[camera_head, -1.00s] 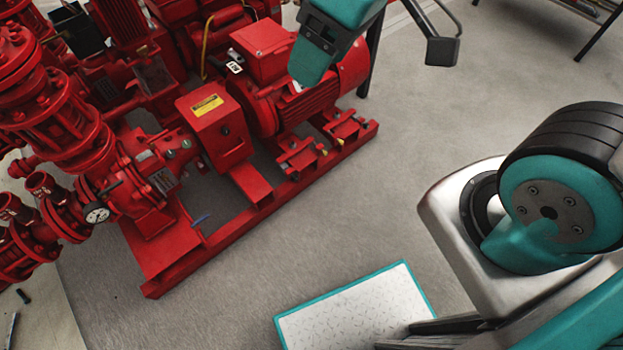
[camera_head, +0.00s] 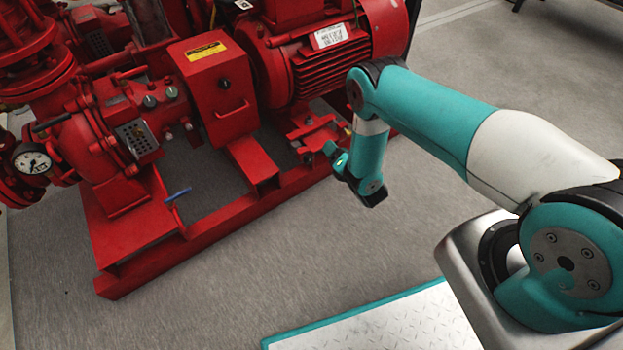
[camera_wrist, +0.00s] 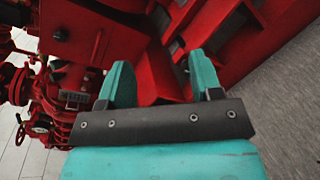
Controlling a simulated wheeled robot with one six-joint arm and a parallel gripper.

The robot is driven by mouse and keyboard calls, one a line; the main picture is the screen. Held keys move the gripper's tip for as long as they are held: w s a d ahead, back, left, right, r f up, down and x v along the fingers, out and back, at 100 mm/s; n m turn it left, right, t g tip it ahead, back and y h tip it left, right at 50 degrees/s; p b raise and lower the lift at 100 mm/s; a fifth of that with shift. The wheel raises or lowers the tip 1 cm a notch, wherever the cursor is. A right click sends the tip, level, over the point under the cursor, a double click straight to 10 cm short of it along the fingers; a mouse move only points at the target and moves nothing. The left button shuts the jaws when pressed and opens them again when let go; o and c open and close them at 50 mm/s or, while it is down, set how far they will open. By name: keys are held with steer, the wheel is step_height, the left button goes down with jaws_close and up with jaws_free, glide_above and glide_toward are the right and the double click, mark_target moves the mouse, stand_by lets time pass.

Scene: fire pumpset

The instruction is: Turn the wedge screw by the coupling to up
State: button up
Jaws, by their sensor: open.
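The red coupling guard (camera_head: 212,95) carries a yellow label and a small dark round knob (camera_head: 224,83) on its near face. In the wrist view the guard (camera_wrist: 85,25) fills the upper left, with a dark knob (camera_wrist: 60,33) on it. Two grey round fittings (camera_head: 150,101) sit on the pump housing left of the guard. I cannot tell for sure which of these is the wedge screw or how it is turned. My gripper (camera_wrist: 160,63) is open and empty, its teal fingers apart. In the head view it is small (camera_head: 338,158), right of the guard and apart from it.
The red motor (camera_head: 335,65) stands behind my forearm. The red base frame (camera_head: 225,215) runs along the near side, with a blue lever (camera_head: 178,194) on it. A pressure gauge (camera_head: 32,162) is at the left. Open grey floor (camera_head: 290,265) lies in front of the pumpset.

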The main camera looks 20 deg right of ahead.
steer(key=s+f+n+t+y+b, duration=0.1)
steer(key=s+f+n+y+b, duration=0.4)
steer(key=s+f, duration=0.55)
steer(key=n+h+b, duration=0.2)
steer(key=b, duration=1.1)
glide_toward(310, 161)
steer(key=b+x, duration=0.3)
steer(key=x, duration=0.2)
steer(key=b+x, duration=0.2)
steer(key=shift+w+f+b, duration=0.25)
steer(key=shift+f+b, duration=0.05)
steer(key=shift+f, duration=0.05)
steer(key=shift+w+a+r+m+b, duration=0.15)
steer(key=shift+w+b, duration=0.15)
steer(key=shift+w, duration=0.1)
steer(key=shift+w+a+r+m+b, duration=0.15)
steer(key=shift+w+b, duration=0.15)
steer(key=shift+w, duration=0.05)
steer(key=shift+c, duration=0.3)
steer(key=c, duration=0.9)
steer(key=shift+o, duration=0.2)
